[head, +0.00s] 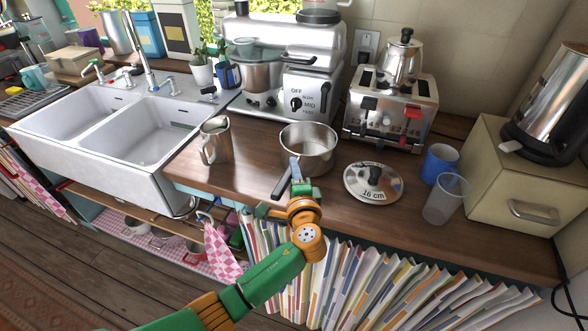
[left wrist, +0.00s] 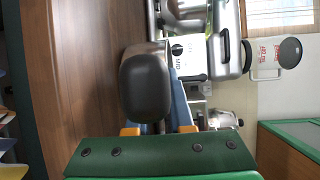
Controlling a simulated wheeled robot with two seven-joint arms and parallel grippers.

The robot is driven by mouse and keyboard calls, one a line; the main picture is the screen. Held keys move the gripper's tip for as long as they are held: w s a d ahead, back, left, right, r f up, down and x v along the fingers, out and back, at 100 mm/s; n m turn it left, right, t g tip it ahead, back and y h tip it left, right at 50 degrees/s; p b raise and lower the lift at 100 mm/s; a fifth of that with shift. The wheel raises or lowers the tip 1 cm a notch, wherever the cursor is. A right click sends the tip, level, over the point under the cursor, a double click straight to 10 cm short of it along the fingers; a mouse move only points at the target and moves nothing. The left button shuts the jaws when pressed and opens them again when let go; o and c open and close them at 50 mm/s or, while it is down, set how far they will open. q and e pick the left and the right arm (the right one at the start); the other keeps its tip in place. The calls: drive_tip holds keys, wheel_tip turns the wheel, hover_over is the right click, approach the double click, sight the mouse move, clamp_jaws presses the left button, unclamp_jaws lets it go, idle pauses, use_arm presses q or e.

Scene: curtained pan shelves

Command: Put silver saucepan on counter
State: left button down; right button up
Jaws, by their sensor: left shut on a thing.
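The silver saucepan (head: 308,152) is upright at the middle of the wooden counter (head: 250,178), its open top showing an empty inside. I cannot tell whether its base rests fully on the wood or is slightly above it. Its dark handle (head: 281,184) points toward the front edge. My left gripper (head: 290,180) is shut on this handle. In the left wrist view the handle (left wrist: 146,85) shows large and dark between the fingers, hiding most of the pan. My right gripper is in neither view.
A lid (head: 358,184) marked 16 cm lies right of the pan, with a clear cup (head: 445,200) and a blue cup (head: 439,163) beyond. A metal pitcher (head: 216,142) stands left. A toaster (head: 388,115) and a stand mixer (head: 295,65) are behind.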

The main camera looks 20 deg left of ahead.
use_arm(q)
drive_tip(key=shift+f, duration=0.25)
idle(0.4)
drive_tip(key=c, duration=0.7)
unclamp_jaws()
drive_tip(key=shift+s+r, duration=0.1)
drive_tip(key=c, duration=0.4)
drive_tip(key=shift+d, duration=0.1)
